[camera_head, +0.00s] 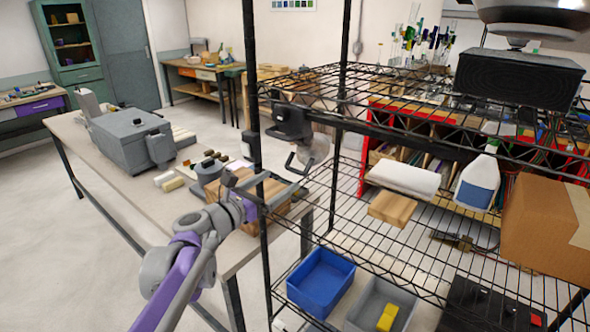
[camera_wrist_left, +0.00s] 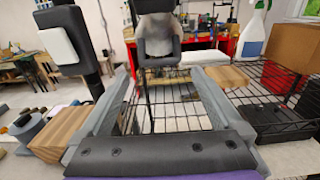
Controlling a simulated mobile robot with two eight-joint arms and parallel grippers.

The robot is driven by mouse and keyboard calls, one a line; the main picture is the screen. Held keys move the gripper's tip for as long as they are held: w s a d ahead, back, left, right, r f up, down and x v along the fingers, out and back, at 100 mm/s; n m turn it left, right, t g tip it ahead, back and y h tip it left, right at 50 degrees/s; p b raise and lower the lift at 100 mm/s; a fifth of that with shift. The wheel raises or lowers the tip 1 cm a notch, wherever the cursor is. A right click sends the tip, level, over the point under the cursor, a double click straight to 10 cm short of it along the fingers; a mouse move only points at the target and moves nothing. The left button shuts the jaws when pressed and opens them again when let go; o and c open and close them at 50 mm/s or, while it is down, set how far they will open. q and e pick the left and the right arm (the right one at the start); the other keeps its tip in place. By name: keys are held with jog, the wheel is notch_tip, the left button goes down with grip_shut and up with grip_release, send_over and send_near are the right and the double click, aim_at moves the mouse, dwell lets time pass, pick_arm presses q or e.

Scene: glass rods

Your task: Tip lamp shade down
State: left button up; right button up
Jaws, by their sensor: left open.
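A lamp with a dark mount is fixed at the black post of the wire shelf, and its pale grey rounded shade (camera_head: 315,151) hangs out from the mount. My left gripper (camera_head: 286,180) is open, with its two fingers reaching toward the post just below and to the left of the shade. In the left wrist view the shade (camera_wrist_left: 158,46) is beyond the fingertips, in line with the gap between them, and nothing is held. I cannot tell the exact distance from fingertips to shade. My right gripper is not in view.
The wire shelf (camera_head: 365,255) holds a blue bin (camera_head: 320,282), a spray bottle (camera_head: 478,180), a white towel (camera_head: 404,179) and a cardboard box (camera_head: 548,228). Its black post (camera_head: 251,75) stands close to my left gripper. A table (camera_head: 120,190) with a grey case (camera_head: 130,138) stands left.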

aim_at(293, 171)
pick_arm(q)
jog(key=p+x, duration=0.1)
jog(key=x, duration=0.7)
jog(key=shift+s, duration=0.1)
jog(key=shift+a, duration=0.1)
grip_shut()
